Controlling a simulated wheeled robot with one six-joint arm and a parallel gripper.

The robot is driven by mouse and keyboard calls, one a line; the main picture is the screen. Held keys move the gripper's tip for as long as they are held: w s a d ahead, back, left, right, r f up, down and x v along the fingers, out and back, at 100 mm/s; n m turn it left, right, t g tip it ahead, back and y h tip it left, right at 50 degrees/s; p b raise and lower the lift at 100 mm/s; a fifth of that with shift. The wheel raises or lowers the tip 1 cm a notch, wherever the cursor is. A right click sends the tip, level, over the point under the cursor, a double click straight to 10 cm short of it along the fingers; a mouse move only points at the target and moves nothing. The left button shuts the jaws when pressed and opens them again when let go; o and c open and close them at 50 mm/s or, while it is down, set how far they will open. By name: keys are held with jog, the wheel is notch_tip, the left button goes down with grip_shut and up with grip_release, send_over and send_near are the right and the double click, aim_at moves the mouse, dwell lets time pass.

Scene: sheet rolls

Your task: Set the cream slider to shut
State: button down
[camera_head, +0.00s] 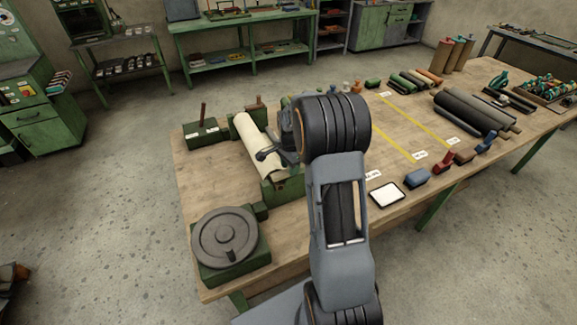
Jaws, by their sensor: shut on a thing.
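I cannot make out a cream slider for certain. The cream thing that shows is a long roll (257,148) lying in a green stand (284,189) on the near left part of the workbench. My gripper (280,149) is at the right side of this roll, low over the stand, and is mostly hidden behind my own wrist. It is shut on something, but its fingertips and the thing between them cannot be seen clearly. A green box with an upright brown lever (203,114) stands left of the roll.
A round dark turntable on a green base (225,243) stands at the near left corner. Dark rolls (470,112) lie farther right. Yellow lines (427,127) mark a mostly clear middle area.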

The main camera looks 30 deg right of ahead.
jog(key=c, duration=1)
grip_release()
jog(key=shift+a, duration=0.25)
jog(key=shift+o, duration=0.2)
jog(key=shift+d, duration=0.1)
jog(key=shift+r, duration=0.15)
notch_tip(320, 180, up, 14)
jog(key=b, duration=0.1)
jog(key=shift+f, duration=0.2)
jog(key=shift+n, duration=0.3)
